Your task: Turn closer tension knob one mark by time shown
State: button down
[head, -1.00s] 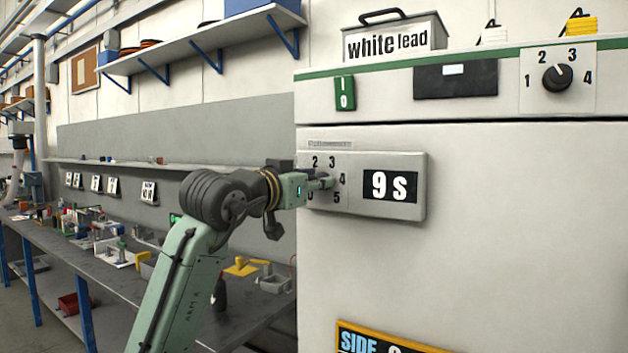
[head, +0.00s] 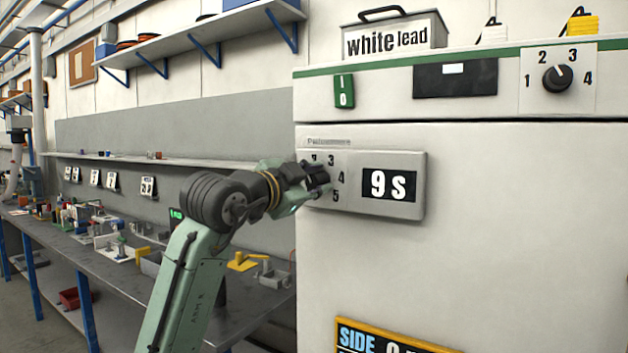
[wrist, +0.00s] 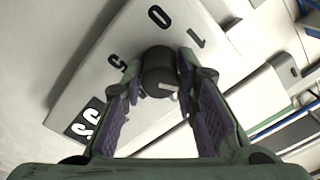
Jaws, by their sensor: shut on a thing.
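The closer tension knob (wrist: 158,66) is dark and round, with a pale mark on its face. In the wrist view it sits between the two fingertips of my gripper (wrist: 160,78), which is shut on it. The numbers 5, 0 and 1 show around it there. In the head view my gripper (head: 318,181) covers the knob; 3, 4 and 5 show beside it, and 2 is partly covered. The closer's box (head: 412,165) carries a time display (head: 388,185) reading 9 S. The display also shows in the wrist view (wrist: 85,122).
Above is a panel with another black knob (head: 557,78) numbered 1 to 4, a dark display (head: 455,78) and a green switch (head: 343,91). A white lead box (head: 394,42) stands on top. A cluttered workbench (head: 245,315) runs along the left.

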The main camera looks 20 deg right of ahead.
dwell(0.3)
jog(key=c, duration=1.3)
grip_release()
jog(key=v, duration=1.2)
